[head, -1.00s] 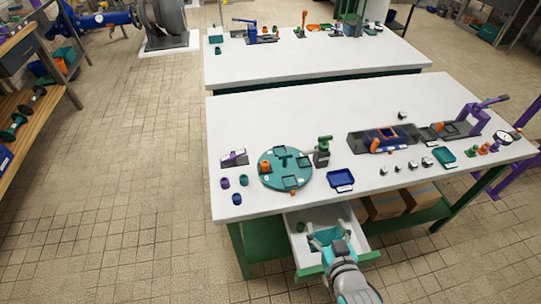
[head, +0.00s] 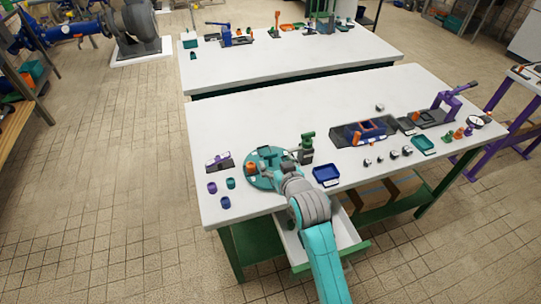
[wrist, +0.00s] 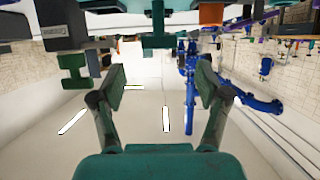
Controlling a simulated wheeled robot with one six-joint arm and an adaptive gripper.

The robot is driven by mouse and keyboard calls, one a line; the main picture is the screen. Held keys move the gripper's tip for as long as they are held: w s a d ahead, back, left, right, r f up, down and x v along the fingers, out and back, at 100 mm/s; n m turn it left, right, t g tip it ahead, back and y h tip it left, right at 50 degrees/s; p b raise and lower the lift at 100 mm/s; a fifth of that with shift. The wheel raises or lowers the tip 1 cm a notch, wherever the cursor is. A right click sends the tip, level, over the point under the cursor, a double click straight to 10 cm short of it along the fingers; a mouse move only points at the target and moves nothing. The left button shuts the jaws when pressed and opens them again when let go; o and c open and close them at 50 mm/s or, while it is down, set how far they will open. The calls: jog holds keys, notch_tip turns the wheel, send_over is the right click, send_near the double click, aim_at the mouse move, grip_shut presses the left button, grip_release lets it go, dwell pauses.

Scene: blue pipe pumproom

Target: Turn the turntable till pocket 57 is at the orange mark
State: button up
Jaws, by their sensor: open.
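The teal turntable (head: 256,183) lies on the near white bench, with an orange cup (head: 250,168) on its left side. My arm covers its front right part. Pocket numbers cannot be read, and I cannot make out the orange mark. My gripper (wrist: 162,78) is open and empty, with its two fingers wide apart in the wrist view. It is at the turntable's front right in the head view. In the upside-down wrist view, a teal upright part (wrist: 157,25) hangs from the top beyond the fingertips; I cannot tell whether they touch it.
A dark device with a green top (head: 306,145) stands close right of the turntable. A blue tray (head: 326,174) lies further right. An open drawer (head: 345,232) juts out under the bench front.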

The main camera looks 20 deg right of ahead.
aim_at(271, 155)
jog(key=x, duration=0.6)
jog(key=shift+s, duration=0.1)
grip_shut()
